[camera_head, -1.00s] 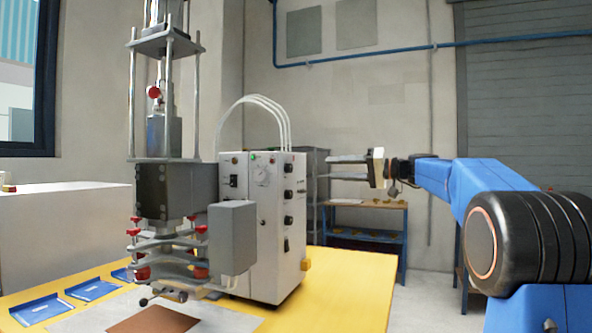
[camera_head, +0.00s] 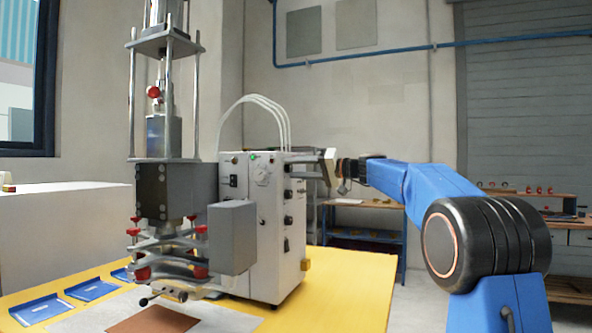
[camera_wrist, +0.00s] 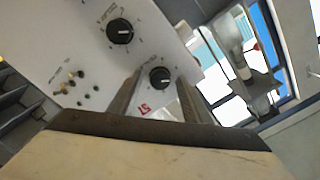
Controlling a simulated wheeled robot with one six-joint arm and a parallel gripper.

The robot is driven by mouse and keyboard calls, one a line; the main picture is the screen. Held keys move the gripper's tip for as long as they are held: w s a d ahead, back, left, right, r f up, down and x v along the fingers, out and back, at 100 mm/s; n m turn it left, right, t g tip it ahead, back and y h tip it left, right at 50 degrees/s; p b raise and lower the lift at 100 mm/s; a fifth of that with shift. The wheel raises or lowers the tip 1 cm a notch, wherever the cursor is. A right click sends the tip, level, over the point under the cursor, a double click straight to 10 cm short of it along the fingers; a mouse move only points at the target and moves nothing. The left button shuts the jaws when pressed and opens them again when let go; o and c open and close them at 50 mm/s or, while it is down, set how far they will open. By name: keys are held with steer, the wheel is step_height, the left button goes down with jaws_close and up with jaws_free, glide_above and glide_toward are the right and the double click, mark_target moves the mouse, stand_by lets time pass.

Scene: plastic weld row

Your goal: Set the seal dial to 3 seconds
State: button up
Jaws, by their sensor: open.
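The control box (camera_head: 236,200) stands on the yellow table, with black dials on its right side, such as an upper dial (camera_head: 288,195) and a lower dial (camera_head: 288,221). In the wrist view, one black dial (camera_wrist: 160,77) shows between my fingertips, and another black dial (camera_wrist: 120,31) lies up and left. Their printed scales are too small to read, so I cannot tell which is the seal dial or its setting. My gripper (camera_head: 299,165) is open and empty at the upper right side of the box; its fingers (camera_wrist: 158,88) point at the panel. Contact cannot be told.
The press (camera_head: 178,190) with a grey block (camera_head: 232,238) stands left of the box. Blue trays (camera_head: 50,308) and a brown sheet (camera_head: 153,319) lie on the table (camera_head: 345,290). White hoses arch above the box.

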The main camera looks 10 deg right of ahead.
steer(key=c, duration=1)
steer(key=shift+c, duration=0.2)
steer(key=shift+m, duration=0.3)
steer(key=m, duration=0.3)
steer(key=shift+m, duration=0.3)
steer(key=m, duration=0.3)
steer(key=shift+f+m, duration=0.1)
steer(key=shift+m, duration=0.2)
steer(key=m, duration=0.4)
steer(key=shift+m, duration=2.1)
steer(key=shift+f, duration=0.1)
